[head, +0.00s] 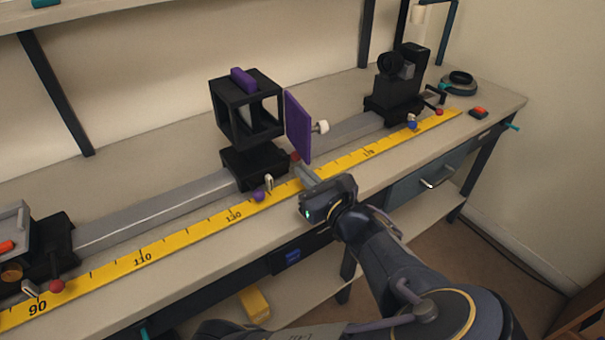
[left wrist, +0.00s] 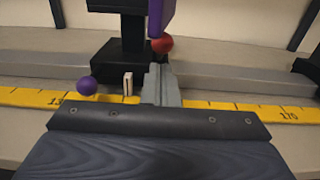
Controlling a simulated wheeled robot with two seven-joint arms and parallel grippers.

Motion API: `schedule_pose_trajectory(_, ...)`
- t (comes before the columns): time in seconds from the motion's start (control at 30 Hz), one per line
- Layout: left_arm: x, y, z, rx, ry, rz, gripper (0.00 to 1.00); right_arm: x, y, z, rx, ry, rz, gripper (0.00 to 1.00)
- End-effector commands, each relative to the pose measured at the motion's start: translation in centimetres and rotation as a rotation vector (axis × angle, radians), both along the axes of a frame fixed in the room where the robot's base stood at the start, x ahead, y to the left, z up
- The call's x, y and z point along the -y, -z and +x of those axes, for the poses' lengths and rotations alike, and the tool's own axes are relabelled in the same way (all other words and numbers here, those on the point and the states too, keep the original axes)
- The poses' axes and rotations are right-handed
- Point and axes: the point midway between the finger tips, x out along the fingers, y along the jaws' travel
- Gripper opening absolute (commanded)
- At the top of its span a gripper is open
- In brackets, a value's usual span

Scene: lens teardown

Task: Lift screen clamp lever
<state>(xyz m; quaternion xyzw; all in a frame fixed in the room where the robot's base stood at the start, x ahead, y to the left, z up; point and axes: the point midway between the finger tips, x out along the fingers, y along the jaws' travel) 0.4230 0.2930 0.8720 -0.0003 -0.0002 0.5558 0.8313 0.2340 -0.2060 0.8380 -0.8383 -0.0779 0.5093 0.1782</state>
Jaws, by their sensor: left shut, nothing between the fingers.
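The middle carriage (head: 256,166) sits on the rail and bears a black box frame (head: 218,106) and an upright purple panel (head: 298,125). A red ball knob (head: 295,156), perhaps the end of the clamp lever, shows low beside this carriage. In the left wrist view the red knob (left wrist: 162,44) is just beyond the fingertips; whether they touch is unclear. A purple ball (head: 258,196) and a small white tab stand at the carriage's front. My left gripper (head: 302,169) is shut and empty, reaching over the yellow scale. My right gripper is not in view.
The yellow scale (head: 188,236) runs along the bench front. Another carriage with a red knob (head: 56,286) stands at left. A black device (head: 396,88) stands on the rail at right. A dark ring (head: 459,83) lies at the bench's right end.

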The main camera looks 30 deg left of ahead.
Motion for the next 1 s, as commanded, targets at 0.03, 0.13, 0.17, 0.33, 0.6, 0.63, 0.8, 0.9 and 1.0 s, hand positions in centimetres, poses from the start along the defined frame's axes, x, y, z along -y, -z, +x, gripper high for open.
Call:
schedule_pose_trajectory(0.03, 0.1, 0.1, 0.0, -0.001, 0.001, 0.0, 0.0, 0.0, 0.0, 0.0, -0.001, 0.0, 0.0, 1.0)
schedule_pose_trajectory(0.13, 0.8, 0.0, -0.3, -0.001, 0.002, 0.0, 0.0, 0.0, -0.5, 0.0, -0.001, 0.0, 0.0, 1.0)
schedule_pose_trajectory(0.17, 1.1, 0.0, -0.4, -0.001, 0.003, 0.002, 0.0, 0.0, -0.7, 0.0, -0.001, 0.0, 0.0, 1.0)
schedule_pose_trajectory(0.33, 2.7, 0.3, -1.0, -0.002, 0.003, 0.001, 0.0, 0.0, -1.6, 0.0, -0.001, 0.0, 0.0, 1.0)
schedule_pose_trajectory(0.6, 5.2, 0.7, -2.0, -0.001, 0.004, 0.0, 0.0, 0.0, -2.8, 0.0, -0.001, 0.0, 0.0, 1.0)
schedule_pose_trajectory(0.63, 5.4, 0.7, -2.2, -0.001, 0.003, 0.0, 0.0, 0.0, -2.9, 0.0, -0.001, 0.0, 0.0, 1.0)
schedule_pose_trajectory(0.8, 6.4, 1.0, -2.6, 0.0, 0.001, 0.0, 0.0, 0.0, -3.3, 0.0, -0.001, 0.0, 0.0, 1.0)
schedule_pose_trajectory(0.9, 6.5, 1.1, -2.7, 0.0, 0.0, 0.0, 0.0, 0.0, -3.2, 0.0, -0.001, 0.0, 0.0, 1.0)
schedule_pose_trajectory(1.0, 6.5, 1.2, -2.7, 0.0, 0.0, 0.0, 0.0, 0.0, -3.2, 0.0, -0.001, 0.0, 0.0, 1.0)
